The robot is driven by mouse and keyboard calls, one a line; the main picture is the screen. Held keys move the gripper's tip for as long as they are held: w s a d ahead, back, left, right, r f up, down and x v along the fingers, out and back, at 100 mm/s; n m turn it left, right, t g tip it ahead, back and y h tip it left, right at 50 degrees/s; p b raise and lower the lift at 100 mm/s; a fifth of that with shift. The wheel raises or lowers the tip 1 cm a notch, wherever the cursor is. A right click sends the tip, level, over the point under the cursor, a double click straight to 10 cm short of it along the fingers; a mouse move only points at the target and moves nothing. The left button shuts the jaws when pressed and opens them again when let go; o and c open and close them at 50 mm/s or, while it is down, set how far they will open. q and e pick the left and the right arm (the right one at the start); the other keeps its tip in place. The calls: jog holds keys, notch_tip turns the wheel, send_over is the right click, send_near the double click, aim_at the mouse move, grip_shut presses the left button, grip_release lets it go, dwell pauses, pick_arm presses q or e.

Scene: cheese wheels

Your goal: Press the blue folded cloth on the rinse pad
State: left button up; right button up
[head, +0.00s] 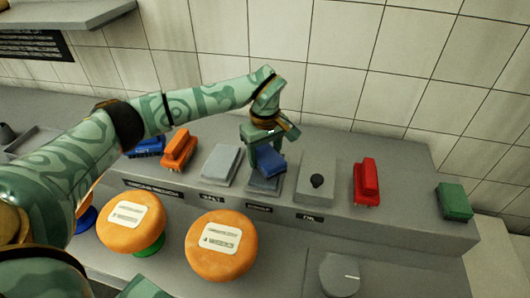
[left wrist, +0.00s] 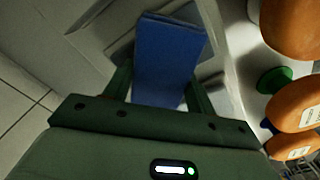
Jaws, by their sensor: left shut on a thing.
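My left gripper (head: 266,150) is shut on the blue folded cloth (head: 271,163). In the left wrist view the cloth (left wrist: 168,60) shows as a flat blue block between the two green fingers, reaching out past them. In the head view the cloth is tilted over a dark grey pad (head: 263,187) with a small label on its front. The label is too small to read surely. I cannot tell whether the cloth touches this pad. A lighter grey pad (head: 221,164) lies to its left. My right gripper is not in view.
A red brush-like item (head: 366,184) and a green block (head: 453,201) lie farther right. An orange item (head: 179,149) lies left. Orange cheese wheels (head: 222,245) stand in front. The tiled wall is close behind.

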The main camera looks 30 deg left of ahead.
pick_arm(q)
jog(key=shift+f, duration=0.45)
dwell(0.5)
jog(key=shift+f, duration=0.1)
dwell(1.4)
notch_tip(320, 180, up, 7)
jog(key=p, duration=0.7)
dwell(0.4)
